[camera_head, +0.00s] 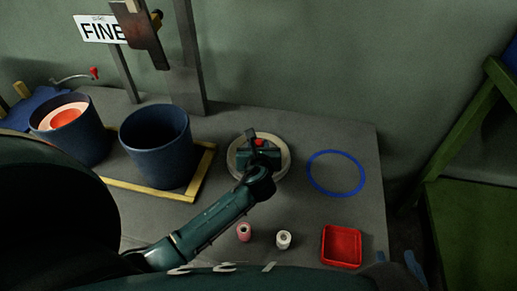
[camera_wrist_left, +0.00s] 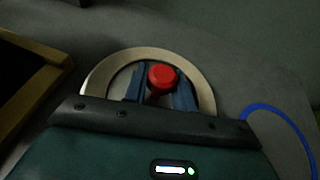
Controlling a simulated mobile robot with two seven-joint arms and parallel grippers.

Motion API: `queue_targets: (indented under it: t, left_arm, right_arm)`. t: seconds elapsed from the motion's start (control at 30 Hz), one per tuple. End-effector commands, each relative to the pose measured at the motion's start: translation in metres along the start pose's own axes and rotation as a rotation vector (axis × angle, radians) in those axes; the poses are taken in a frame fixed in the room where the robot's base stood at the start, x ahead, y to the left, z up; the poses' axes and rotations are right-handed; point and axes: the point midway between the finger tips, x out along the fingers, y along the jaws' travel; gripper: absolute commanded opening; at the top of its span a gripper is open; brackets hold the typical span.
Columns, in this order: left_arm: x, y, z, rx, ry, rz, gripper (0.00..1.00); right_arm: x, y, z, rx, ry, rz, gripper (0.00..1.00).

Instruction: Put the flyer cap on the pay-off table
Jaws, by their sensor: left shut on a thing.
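The flyer cap (camera_head: 284,163) is a round cream rim with a red knob (camera_head: 260,143) at its middle. It is at the middle of the grey table (camera_head: 320,120), left of a blue ring (camera_head: 363,178) marked on the top. My left gripper (camera_head: 259,150) is over the cap and shut on its knob. In the left wrist view the blue fingers (camera_wrist_left: 160,88) stand on both sides of the red knob (camera_wrist_left: 162,76), with the cream rim (camera_wrist_left: 205,82) around them. I cannot tell whether the cap touches the table. My right gripper is not in view.
Two blue buckets (camera_head: 157,147) stand at the left, one holding an orange-and-white item (camera_head: 66,117). A yellow wooden edge (camera_head: 148,190) runs beside them. A pink spool (camera_head: 244,232), a white spool (camera_head: 284,239) and a red tray (camera_head: 342,246) lie near the front. The blue ring is empty.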

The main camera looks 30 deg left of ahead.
Motion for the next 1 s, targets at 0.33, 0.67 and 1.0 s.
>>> queue_targets:
  t: [0.33,0.67,1.0]
  left_arm:
    - [0.001,0.000,-0.002,0.000,0.000,0.000,0.29]
    - [0.001,0.000,-0.002,0.000,0.000,0.000,0.48]
    - [-0.018,-0.001,0.003,0.001,0.002,-0.003,0.48]
  right_arm:
    - [0.000,0.000,-0.001,0.001,-0.001,0.000,0.36]
    - [0.000,0.000,-0.001,0.001,-0.001,0.000,0.36]
    - [-0.003,0.000,-0.004,0.015,-0.035,-0.005,0.36]
